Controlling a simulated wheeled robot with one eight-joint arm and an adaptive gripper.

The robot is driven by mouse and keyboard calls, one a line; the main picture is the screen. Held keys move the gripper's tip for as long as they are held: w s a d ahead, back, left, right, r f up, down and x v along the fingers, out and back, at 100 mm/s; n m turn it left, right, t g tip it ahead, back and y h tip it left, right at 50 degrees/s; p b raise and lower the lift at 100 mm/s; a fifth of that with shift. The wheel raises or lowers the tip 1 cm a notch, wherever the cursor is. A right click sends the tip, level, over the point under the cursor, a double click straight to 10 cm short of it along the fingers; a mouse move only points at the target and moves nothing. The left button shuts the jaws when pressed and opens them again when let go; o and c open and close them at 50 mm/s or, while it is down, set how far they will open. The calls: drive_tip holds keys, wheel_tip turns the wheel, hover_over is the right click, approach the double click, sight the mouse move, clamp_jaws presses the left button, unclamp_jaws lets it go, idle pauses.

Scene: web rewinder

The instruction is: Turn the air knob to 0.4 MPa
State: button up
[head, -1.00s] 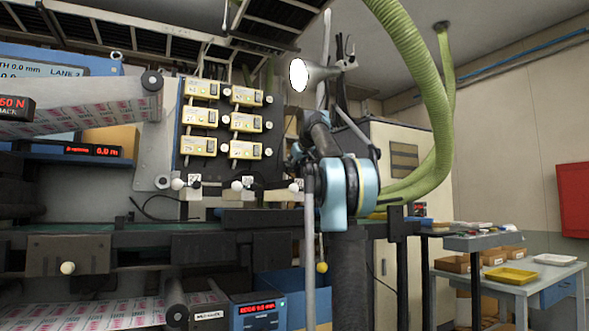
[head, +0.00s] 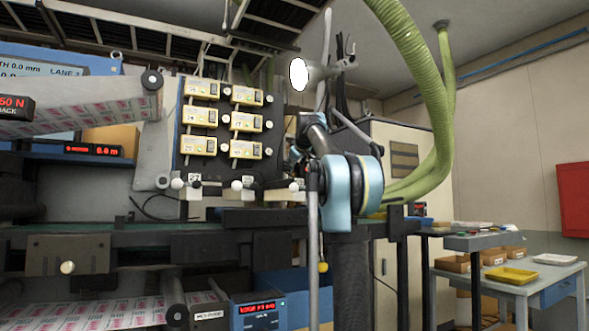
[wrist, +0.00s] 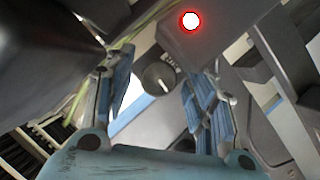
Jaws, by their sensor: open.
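My gripper (wrist: 158,100) fills the lower part of the wrist view, with its two blue-padded fingers spread apart and nothing held between them. A round grey knob-like part (wrist: 159,77) with a line across its face shows beyond and between the fingers, apart from them. I cannot tell for sure that it is the air knob, and no pressure scale is readable. In the head view my arm stands right of centre, and the gripper's fingers cannot be made out clearly.
A panel with several yellow boxes (head: 246,122) and white knobs stands left of my arm. A lamp glowing red (wrist: 190,21) is above the grey part. Green hoses (head: 434,100) hang to the right. A side table (head: 510,285) holds a yellow tray (head: 511,275).

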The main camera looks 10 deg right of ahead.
drive_tip(key=a+v, duration=0.1)
drive_tip(key=v, duration=1.6)
drive_tip(key=shift+d, duration=0.45)
